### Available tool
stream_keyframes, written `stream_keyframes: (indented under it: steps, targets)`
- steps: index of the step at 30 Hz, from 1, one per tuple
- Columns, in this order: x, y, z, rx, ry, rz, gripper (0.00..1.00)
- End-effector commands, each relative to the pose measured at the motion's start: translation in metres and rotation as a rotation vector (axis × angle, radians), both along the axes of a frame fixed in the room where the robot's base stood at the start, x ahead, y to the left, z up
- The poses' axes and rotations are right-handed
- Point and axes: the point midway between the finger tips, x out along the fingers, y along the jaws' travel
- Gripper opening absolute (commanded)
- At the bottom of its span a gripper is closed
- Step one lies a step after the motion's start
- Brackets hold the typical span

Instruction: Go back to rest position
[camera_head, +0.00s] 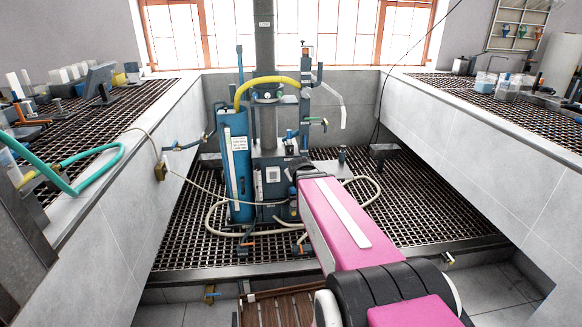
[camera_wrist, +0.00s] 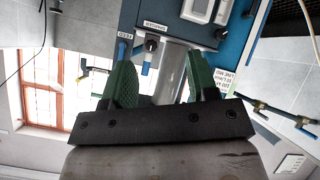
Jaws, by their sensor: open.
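My gripper (camera_wrist: 163,78) shows in the wrist view as two green ribbed fingers on a dark bar. The fingers are apart with nothing held between them. Behind them is the blue panel (camera_wrist: 222,52) of the flotation machine, with a black knob (camera_wrist: 151,44) and a grey display unit (camera_wrist: 197,10). In the head view my pink arm reaches forward to the blue flotation machine (camera_head: 236,185). The fingers are hidden there, and I cannot tell if they touch the machine.
The machine stands on a dark grating (camera_head: 425,215) between two tiled side counters. The left counter (camera_head: 135,165) holds a green hose (camera_head: 95,160); the right counter (camera_head: 480,140) holds clear beakers (camera_head: 484,83). A pale hose (camera_head: 213,221) loops around the machine's base.

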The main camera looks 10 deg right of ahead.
Motion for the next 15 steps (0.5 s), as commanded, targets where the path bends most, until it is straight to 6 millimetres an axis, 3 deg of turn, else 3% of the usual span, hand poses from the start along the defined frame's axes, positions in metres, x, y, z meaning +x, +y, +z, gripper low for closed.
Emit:
stream_keyframes:
  steps: [4, 7, 15]
  targets:
    - [-0.017, 0.001, -0.020, 0.035, 0.088, -0.029, 0.54]
    - [-0.042, 0.004, -0.046, 0.087, 0.218, -0.075, 0.54]
    - [-0.143, 0.021, -0.115, 0.238, 0.677, -0.238, 0.54]
